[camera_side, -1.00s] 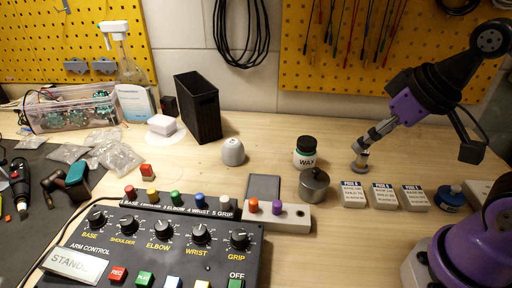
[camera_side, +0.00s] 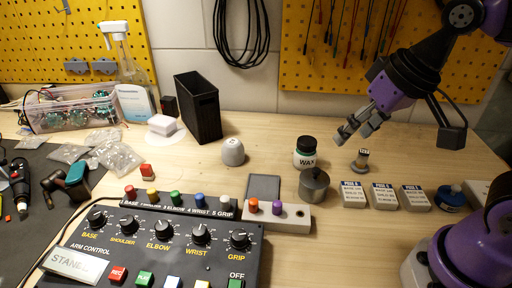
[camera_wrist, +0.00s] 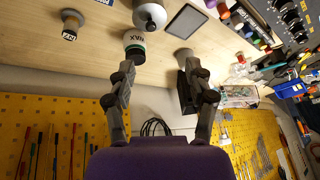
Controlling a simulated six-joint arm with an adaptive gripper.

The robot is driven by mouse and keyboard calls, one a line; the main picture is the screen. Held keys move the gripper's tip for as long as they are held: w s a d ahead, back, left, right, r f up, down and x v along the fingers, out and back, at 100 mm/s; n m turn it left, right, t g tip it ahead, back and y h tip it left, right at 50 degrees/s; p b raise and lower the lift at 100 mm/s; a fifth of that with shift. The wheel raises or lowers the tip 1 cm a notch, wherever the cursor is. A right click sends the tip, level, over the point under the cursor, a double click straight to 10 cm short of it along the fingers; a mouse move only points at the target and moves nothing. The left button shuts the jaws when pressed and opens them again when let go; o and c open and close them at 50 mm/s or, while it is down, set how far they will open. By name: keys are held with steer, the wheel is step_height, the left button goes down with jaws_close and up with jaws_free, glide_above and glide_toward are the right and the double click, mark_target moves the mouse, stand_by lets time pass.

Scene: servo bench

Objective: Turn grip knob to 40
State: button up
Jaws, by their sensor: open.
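The grip knob (camera_side: 239,240) is a black dial at the right end of the knob row on the arm control panel (camera_side: 180,262). The label GRIP sits below it, and a button marked OFF is under that. I cannot read its exact setting. My gripper (camera_side: 355,132) is open and empty, up above the back of the bench, to the right of the wax jar and well away from the knob. In the wrist view my gripper (camera_wrist: 158,85) has its two fingers spread, pointing toward the bench. Part of the panel (camera_wrist: 290,20) shows at the upper right there.
Near my gripper stand the wax jar (camera_side: 306,153), a small stamp (camera_side: 361,161) and a metal pot (camera_side: 314,185). Several white labelled blocks (camera_side: 384,196) lie to the right. A strip with orange and purple knobs (camera_side: 290,217) adjoins the panel. Bare wood lies in front right.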

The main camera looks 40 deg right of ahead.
steer(key=w+a+m+g, duration=0.3)
steer(key=w+a+m, duration=0.25)
steer(key=a, duration=0.55)
steer(key=m+g, duration=0.2)
steer(key=m, duration=0.3)
glide_toward(239, 235)
steer(key=shift+h, duration=0.3)
steer(key=f, duration=0.9)
steer(key=shift+s+a, duration=0.1)
steer(key=shift+a, duration=0.2)
jaws_close()
